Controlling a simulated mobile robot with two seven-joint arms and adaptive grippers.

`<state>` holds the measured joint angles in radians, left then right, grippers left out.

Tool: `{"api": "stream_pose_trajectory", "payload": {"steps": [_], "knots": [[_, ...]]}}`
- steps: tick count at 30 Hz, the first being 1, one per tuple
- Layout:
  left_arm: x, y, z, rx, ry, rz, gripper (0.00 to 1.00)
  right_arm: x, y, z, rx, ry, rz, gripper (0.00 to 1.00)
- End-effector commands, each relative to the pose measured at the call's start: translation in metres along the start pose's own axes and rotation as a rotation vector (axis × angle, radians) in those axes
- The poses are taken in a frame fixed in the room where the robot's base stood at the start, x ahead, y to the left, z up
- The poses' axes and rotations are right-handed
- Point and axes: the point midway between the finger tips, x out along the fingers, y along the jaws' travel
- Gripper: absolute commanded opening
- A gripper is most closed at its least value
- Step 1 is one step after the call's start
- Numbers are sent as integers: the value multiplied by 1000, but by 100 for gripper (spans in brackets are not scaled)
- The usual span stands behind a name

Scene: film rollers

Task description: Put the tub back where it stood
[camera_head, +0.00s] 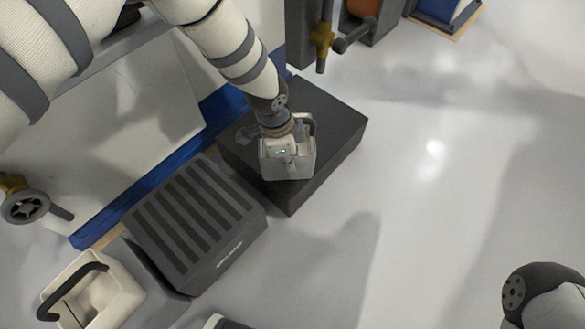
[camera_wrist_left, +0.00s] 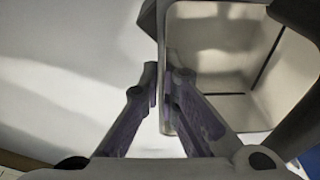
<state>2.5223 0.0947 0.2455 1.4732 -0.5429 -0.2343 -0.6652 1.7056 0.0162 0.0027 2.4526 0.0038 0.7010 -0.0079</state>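A light grey tub (camera_head: 302,168) with a dark handle is on or just above a low black block in the middle of the head view. I cannot tell whether it touches the block. My left gripper (camera_head: 285,150) comes down over it from above. In the left wrist view, the fingers (camera_wrist_left: 163,88) pinch the wall of the open, empty-looking tub (camera_wrist_left: 215,65), one finger inside and one outside. A second, cream tub (camera_head: 112,299) with a black handle stands at the lower left. My right gripper is out of view; only part of my right arm shows at the lower right.
The black block (camera_head: 340,130) stands beside a dark ribbed slanted unit (camera_head: 190,222). A pale panel with a blue edge (camera_head: 150,190) lies behind them. A brass valve (camera_head: 322,45) hangs at the top. The pale floor to the right is clear.

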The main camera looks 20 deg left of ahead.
Motion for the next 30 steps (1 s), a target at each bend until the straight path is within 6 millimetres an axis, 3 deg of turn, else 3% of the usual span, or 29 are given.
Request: {"api": "stream_pose_trajectory", "payload": {"steps": [5, 9, 20, 21, 23, 30], "knots": [[18, -13, 1, -2, 1, 0, 0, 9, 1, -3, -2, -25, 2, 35], [45, -11, 6, 0, -2, 3, 0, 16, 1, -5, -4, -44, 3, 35], [48, -12, 5, 0, 1, -1, 0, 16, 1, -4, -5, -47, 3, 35], [47, -11, 5, 0, 0, -1, 12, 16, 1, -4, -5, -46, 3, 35], [46, -11, 5, 0, 1, -1, 25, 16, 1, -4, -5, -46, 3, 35], [46, -11, 5, 0, 1, -1, 25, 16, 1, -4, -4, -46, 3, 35]]}}
